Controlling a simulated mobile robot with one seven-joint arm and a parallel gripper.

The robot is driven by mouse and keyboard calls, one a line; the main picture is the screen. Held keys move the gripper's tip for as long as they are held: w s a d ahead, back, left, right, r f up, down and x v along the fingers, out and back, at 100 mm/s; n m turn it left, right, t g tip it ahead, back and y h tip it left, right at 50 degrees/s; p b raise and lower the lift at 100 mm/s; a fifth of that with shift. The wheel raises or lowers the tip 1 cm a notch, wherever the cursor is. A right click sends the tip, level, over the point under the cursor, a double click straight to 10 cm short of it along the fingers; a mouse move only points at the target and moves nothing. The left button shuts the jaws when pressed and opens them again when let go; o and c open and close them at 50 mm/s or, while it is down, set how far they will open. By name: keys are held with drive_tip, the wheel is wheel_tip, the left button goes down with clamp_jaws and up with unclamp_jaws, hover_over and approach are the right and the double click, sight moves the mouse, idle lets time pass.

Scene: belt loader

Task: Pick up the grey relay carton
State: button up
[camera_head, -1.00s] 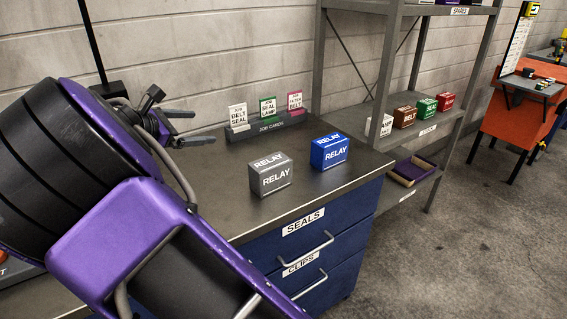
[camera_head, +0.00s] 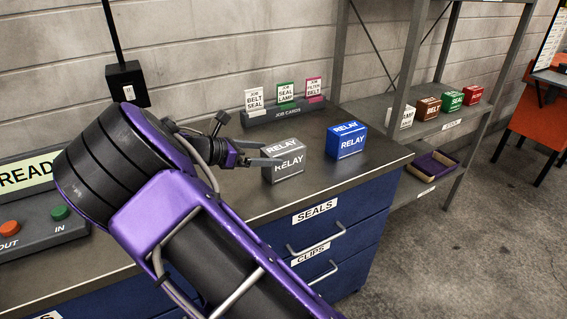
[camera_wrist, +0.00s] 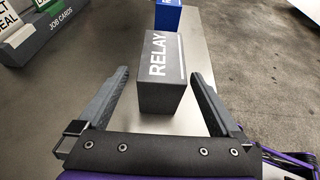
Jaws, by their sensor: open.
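The grey relay carton (camera_head: 284,163) stands upright on the dark metal counter in the head view, with white RELAY lettering on it. It also shows in the wrist view (camera_wrist: 165,85), just ahead of my gripper and between the lines of its fingers. My gripper (camera_head: 272,156) is open, at the carton's left side in the head view; one finger overlaps the carton there. In the wrist view my gripper (camera_wrist: 162,88) has one finger on each side of the carton's near end, with a gap visible on both sides.
A blue relay carton (camera_head: 346,141) stands behind and right of the grey one. A job card holder (camera_head: 290,113) stands at the back of the counter. A shelf (camera_head: 440,125) with several small cartons is at the right. A button panel (camera_head: 35,225) is at the left.

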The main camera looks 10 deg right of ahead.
sight(283, 154)
drive_tip(key=shift+b+x, duration=0.6)
drive_tip(key=shift+x, duration=2.55)
drive_tip(key=shift+s+d+r, duration=0.1)
drive_tip(key=shift+r, duration=0.05)
drive_tip(key=shift+c, duration=0.2)
drive_tip(key=c, duration=1.4)
